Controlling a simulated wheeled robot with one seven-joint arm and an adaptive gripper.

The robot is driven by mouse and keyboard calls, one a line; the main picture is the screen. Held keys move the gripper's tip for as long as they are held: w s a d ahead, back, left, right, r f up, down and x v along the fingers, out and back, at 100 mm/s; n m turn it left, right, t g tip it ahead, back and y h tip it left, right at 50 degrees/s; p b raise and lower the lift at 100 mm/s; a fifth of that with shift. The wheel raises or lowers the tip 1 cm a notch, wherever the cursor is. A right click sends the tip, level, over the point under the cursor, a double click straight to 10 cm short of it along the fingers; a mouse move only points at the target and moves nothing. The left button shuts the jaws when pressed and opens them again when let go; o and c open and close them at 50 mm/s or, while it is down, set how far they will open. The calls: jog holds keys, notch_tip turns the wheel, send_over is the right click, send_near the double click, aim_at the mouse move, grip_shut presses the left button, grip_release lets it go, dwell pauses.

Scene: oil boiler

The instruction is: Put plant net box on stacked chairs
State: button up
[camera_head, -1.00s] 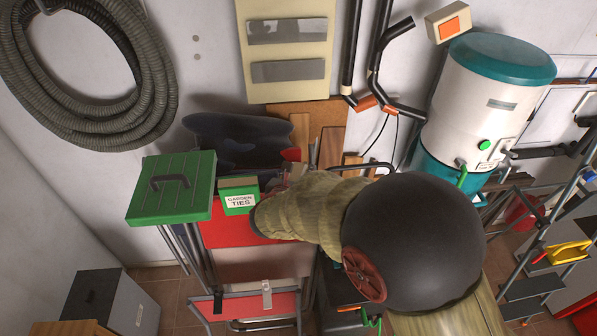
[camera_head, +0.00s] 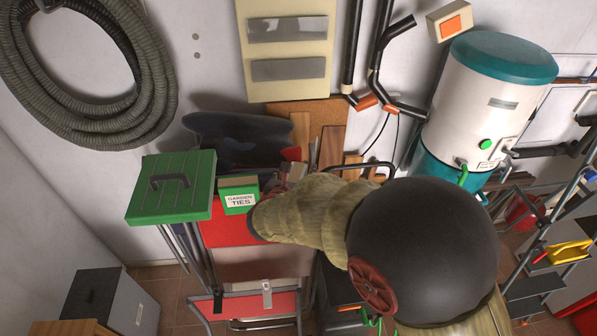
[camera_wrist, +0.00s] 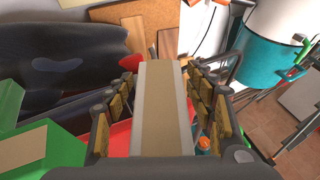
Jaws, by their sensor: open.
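The stacked chairs have red seats (camera_head: 222,235) and grey metal tube legs, at the lower left of the head view. In the wrist view, a box with a tan face and pale grey sides (camera_wrist: 161,110) stands between the fingers of my gripper (camera_wrist: 160,82). It may be the plant net box; no label shows. The fingers are open on either side of it, with a small gap visible on the left. Red seat shows beside it, but its base is hidden. My arm covers most of my gripper (camera_head: 283,176) in the head view.
A green box labelled GARDEN TIES (camera_head: 238,197) sits on the red seat, left of my gripper. A dark bulky thing (camera_head: 235,140) and wood boards (camera_head: 331,147) are behind. A white and teal boiler (camera_head: 487,105) is at right.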

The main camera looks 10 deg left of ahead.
jog(key=b+v, duration=0.2)
jog(key=v, duration=0.9)
jog(key=s+d+r+m+g+h, duration=0.2)
jog(key=s+d+m+g, duration=0.15)
jog(key=d+m, duration=0.7)
jog(key=s+d+r+m+g+h, duration=0.2)
jog(key=s+d+m+g, duration=0.3)
jog(key=d, duration=1)
jog(key=s+d+r+m+y, duration=0.2)
jog(key=s+m+y, duration=0.3)
jog(key=s+m, duration=0.9)
jog(key=d+m+t, duration=0.1)
jog(key=m, duration=0.4)
jog(key=shift+s+d+y+p, duration=0.25)
jog(key=shift+y+p, duration=0.05)
jog(key=shift+y, duration=0.1)
jog(key=shift+r, duration=0.1)
